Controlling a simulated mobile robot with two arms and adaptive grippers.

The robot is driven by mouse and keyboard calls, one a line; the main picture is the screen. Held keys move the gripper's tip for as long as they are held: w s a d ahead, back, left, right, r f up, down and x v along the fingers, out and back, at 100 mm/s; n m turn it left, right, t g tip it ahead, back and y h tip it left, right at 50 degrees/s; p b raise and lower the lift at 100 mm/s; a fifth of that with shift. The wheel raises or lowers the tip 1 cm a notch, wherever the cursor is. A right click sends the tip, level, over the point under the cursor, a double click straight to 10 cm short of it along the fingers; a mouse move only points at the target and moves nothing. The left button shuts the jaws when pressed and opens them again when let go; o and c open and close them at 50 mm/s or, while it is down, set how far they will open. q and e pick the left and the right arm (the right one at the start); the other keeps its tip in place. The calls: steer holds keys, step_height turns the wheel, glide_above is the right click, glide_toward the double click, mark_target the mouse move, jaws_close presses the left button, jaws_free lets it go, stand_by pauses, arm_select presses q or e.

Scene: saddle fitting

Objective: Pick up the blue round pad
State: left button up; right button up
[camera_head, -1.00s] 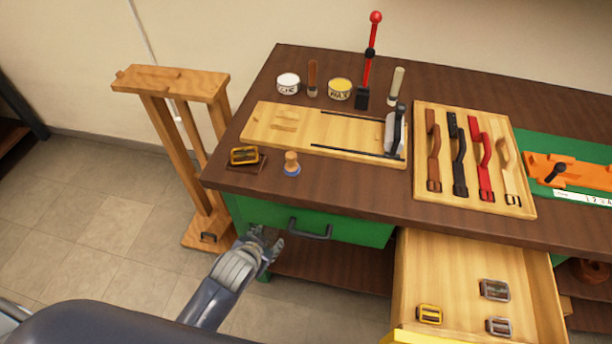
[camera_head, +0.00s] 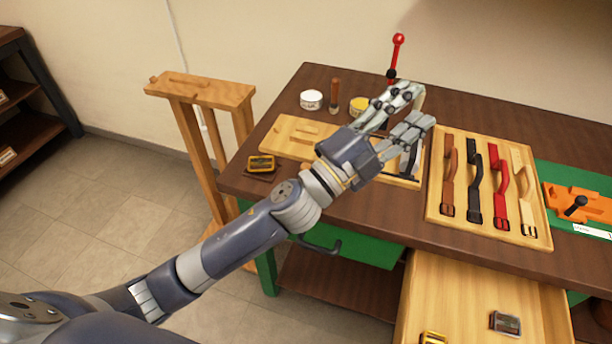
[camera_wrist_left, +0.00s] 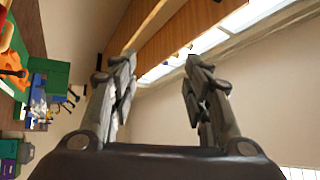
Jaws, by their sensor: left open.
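My left gripper (camera_head: 424,104) is open and empty, raised over the workbench, with its fingers pointing to the upper right. In the left wrist view its two fingers (camera_wrist_left: 160,62) stand apart with nothing between them. The blue round pad is not visible now; the earlier head view shows a small wooden-knobbed piece with a blue round base on the bench front. My left forearm and wrist now cover that spot. My right gripper is not in view.
A wooden board (camera_head: 283,133) lies behind my wrist. White (camera_head: 311,99) and yellow (camera_head: 359,106) tins stand behind. A strap tray (camera_head: 488,228) is on the right, above the open drawer (camera_head: 455,285).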

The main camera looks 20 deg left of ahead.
arm_select(q)
steer(key=s+d+r+m+g+h, duration=0.1)
steer(key=s+d+m+g+h, duration=0.4)
steer(key=d+m+g, duration=0.6)
steer(key=m+g+y, duration=0.5)
steer(key=m+y, duration=0.7)
steer(key=y, duration=0.6)
glide_toward(305, 166)
steer(key=f, duration=0.3)
steer(key=d+f+p, duration=0.1)
steer(key=shift+w+f, duration=0.4)
steer(key=f+p, duration=0.1)
steer(key=f, duration=0.1)
steer(key=f+p, duration=0.1)
steer(key=f, duration=0.1)
steer(key=shift+w+d+f, duration=0.2)
steer(key=shift+d+f, duration=0.05)
steer(key=shift+f, duration=0.05)
steer(key=shift+w+f, duration=0.1)
steer(key=shift+f, duration=0.5)
jaws_close()
